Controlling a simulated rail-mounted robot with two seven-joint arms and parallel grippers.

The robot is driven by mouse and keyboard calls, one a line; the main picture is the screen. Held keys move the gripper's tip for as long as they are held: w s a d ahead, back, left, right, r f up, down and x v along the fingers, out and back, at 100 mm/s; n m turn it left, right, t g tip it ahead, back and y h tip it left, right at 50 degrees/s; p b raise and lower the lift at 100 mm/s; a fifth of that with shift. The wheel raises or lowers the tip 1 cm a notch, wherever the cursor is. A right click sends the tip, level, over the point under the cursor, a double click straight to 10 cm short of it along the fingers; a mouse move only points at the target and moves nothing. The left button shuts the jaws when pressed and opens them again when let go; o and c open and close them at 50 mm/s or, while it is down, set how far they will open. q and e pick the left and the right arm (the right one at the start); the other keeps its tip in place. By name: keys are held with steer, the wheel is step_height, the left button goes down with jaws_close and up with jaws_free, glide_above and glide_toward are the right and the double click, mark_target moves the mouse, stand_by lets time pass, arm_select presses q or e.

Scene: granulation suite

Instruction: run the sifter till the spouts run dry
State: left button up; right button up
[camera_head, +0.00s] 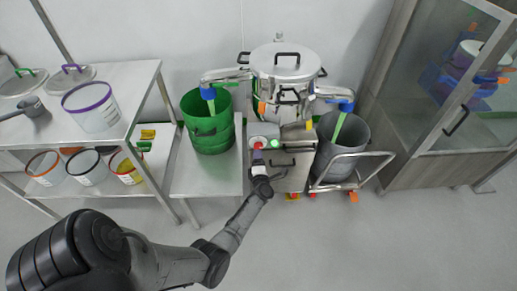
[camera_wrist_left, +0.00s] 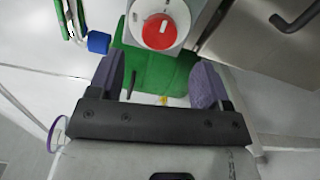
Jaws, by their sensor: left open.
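The steel sifter (camera_head: 286,62) stands against the wall with a round lid. Its left spout (camera_head: 222,76) has a blue end above a green bucket (camera_head: 206,133). Its right spout (camera_head: 334,92) has a blue end above a grey bin (camera_head: 342,157). A narrow green strip hangs below each blue end; I cannot tell whether it is flowing material. A control box with a red knob shows in the left wrist view (camera_wrist_left: 159,31). My left gripper (camera_head: 259,160) is open at the control box; in the left wrist view the knob lies just beyond the fingertips (camera_wrist_left: 158,78), apart from them. My right gripper is out of view.
The green bucket stands on a steel table (camera_head: 190,180). The grey bin is on a wheeled trolley (camera_head: 365,155). A shelf table (camera_head: 134,75) with several tubs and a scoop (camera_head: 34,106) is at left. A glass-door cabinet (camera_head: 440,95) stands at right. The front floor is clear.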

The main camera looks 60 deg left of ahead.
arm_select(q)
steer(key=p+v, duration=0.1)
steer(key=v, duration=0.5)
steer(key=shift+d, duration=0.25)
steer(key=shift+s, duration=0.1)
stand_by(3.3)
stand_by(0.8)
